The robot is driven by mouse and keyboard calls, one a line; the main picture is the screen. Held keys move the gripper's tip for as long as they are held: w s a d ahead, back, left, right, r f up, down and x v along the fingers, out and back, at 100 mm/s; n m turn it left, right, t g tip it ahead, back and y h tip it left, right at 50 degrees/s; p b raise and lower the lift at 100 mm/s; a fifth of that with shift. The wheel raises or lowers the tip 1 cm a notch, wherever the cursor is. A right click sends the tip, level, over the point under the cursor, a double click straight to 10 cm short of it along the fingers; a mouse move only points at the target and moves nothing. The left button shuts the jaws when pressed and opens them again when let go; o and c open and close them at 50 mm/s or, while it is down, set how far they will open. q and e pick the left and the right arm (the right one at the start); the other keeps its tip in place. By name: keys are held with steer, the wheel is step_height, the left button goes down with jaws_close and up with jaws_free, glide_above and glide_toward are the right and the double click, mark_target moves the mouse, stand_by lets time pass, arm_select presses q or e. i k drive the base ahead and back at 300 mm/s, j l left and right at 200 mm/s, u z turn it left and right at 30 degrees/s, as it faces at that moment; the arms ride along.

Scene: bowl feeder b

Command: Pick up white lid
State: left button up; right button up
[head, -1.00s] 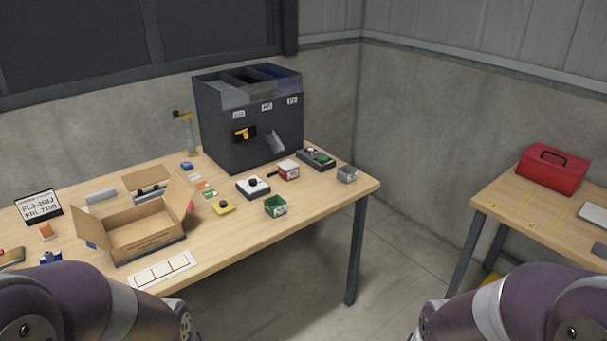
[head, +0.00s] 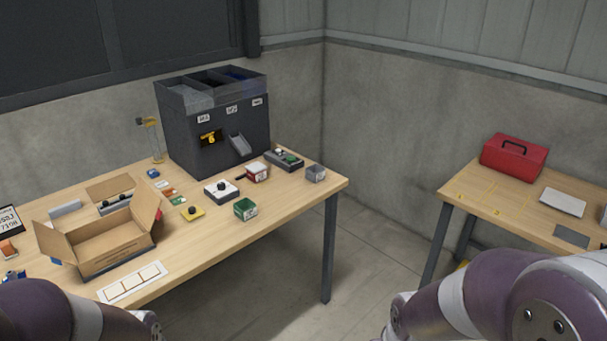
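A white square piece with a black knob, which looks like the white lid (head: 221,191), lies on the wooden table in front of the dark feeder box. A smaller yellow piece with a black knob (head: 192,213) lies to its left and nearer. A red and white container (head: 258,173) stands just right of the white lid, and a green open box (head: 245,209) stands nearer to me. Only purple links of my two arms show at the bottom corners. Both of my grippers are out of view.
The dark feeder (head: 218,135) stands at the back of the table (head: 215,244). An open cardboard box (head: 106,246) and a white slotted strip (head: 132,282) are at the left. A second table with a red toolbox (head: 513,157) is at the right, with open floor between.

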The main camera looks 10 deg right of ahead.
mark_target(255, 168)
steer(key=i+l, duration=0.1)
steer(key=i, duration=0.65)
steer(key=i+l, duration=0.1)
steer(key=i, duration=0.6)
steer(key=i+l+u, duration=0.1)
steer(key=i, duration=0.65)
steer(key=i+l, duration=0.15)
steer(key=i, duration=0.55)
